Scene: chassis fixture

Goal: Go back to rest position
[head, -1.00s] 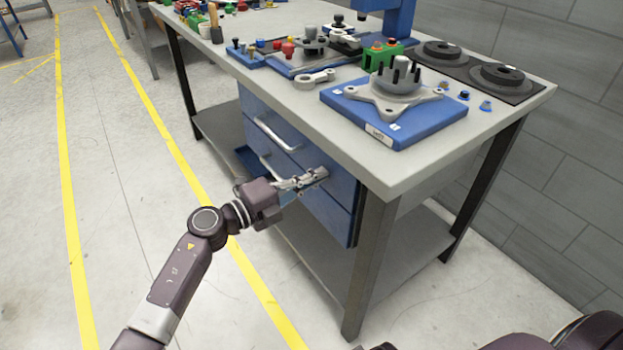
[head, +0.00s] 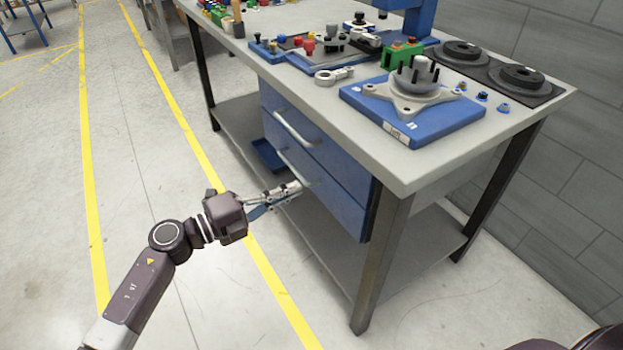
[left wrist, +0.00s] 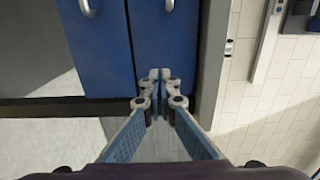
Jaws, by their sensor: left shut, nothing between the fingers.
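My left gripper (head: 298,187) is shut and empty. In the head view it is in front of the blue drawers (head: 345,190) under the workbench, near the lower drawer's handle; I cannot tell whether it touches anything. In the left wrist view the fingertips (left wrist: 159,76) are together, with the blue drawer fronts (left wrist: 100,50) beyond them. My right gripper is not in view.
The workbench top (head: 440,165) carries a blue fixture plate (head: 440,125) with a grey flanged part (head: 410,95). A blue tray (head: 267,155) is on the lower shelf (head: 235,125). Open floor (head: 150,180) with yellow lines lies left of the bench.

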